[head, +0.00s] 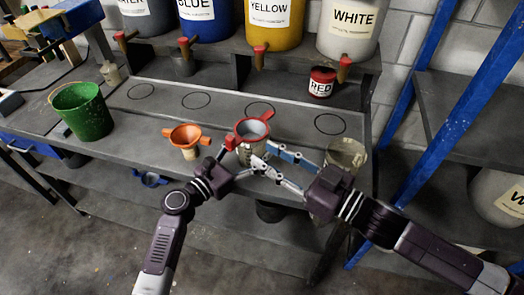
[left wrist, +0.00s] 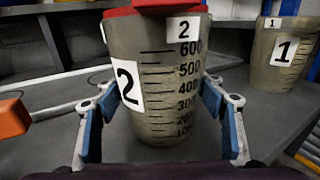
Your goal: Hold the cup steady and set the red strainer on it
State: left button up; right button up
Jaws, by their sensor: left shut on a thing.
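The cup (left wrist: 155,85), a translucent grey measuring cup marked 2, stands upright between the blue pads of my left gripper (left wrist: 165,115), which is shut on its sides. In the head view the cup (head: 246,156) is partly hidden by the grippers, and my left gripper (head: 240,162) reaches it from the front left. The red strainer (head: 239,128) lies over the cup's mouth with its handles sticking out; its lower front also shows in the left wrist view (left wrist: 152,10). My right gripper (head: 268,158) is beside the cup at the right, fingers apart, seemingly holding nothing.
An orange strainer (head: 186,132) sits on another cup to the left. A green bucket (head: 82,112) stands further left. A cup marked 1 (left wrist: 285,52) stands to the right. Behind are a red can (head: 321,82), labelled paint barrels and a blue rack post (head: 425,190).

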dwell(0.3)
pick_arm(q)
jog(key=o, duration=1.2)
